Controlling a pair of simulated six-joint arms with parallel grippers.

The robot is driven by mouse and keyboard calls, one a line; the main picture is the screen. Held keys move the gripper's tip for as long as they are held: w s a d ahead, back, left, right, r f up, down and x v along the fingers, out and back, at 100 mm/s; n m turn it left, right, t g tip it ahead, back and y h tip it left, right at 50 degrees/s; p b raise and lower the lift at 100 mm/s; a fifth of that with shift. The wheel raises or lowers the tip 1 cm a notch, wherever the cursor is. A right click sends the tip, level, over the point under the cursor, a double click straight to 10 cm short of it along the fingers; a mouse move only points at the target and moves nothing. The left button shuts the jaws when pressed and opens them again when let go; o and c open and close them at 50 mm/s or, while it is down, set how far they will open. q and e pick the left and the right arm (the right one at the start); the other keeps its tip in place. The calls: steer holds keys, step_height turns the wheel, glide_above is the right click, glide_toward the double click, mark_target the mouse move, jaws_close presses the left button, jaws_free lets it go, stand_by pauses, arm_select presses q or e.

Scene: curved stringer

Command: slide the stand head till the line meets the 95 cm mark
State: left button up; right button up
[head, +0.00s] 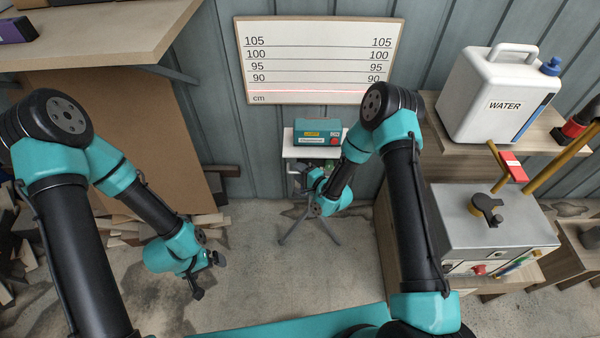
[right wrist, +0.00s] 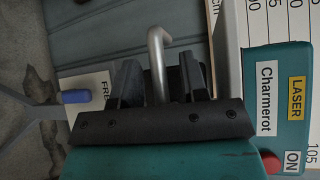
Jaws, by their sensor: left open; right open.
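The white board (head: 320,30) carries marks from 90 to 105 cm. A faint red line (head: 335,91) crosses it just below the 90 mark, under the 95 mark. The teal laser box (head: 318,133) sits on the white-topped stand head (head: 291,150); its label also shows in the right wrist view (right wrist: 285,95). In the right wrist view, my right gripper (right wrist: 158,80) is open, its fingers apart on either side of a bent metal handle (right wrist: 157,48). A blue-tipped lever (right wrist: 75,97) lies left of it. My left gripper (head: 208,275) is open and empty above the floor.
The stand's legs (head: 325,227) rest on the concrete floor. At right are a water canister (head: 500,95) and a grey metal machine (head: 470,205). A wooden shelf (head: 100,40) and scrap wood (head: 125,228) are at left. The floor between is mostly clear.

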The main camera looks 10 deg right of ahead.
mark_target(300, 156)
jaws_close()
stand_by(0.3)
step_height(300, 156, up, 9)
stand_by(0.6)
jaws_free()
steer(key=shift+f, duration=0.1)
steer(key=shift+s, duration=0.15)
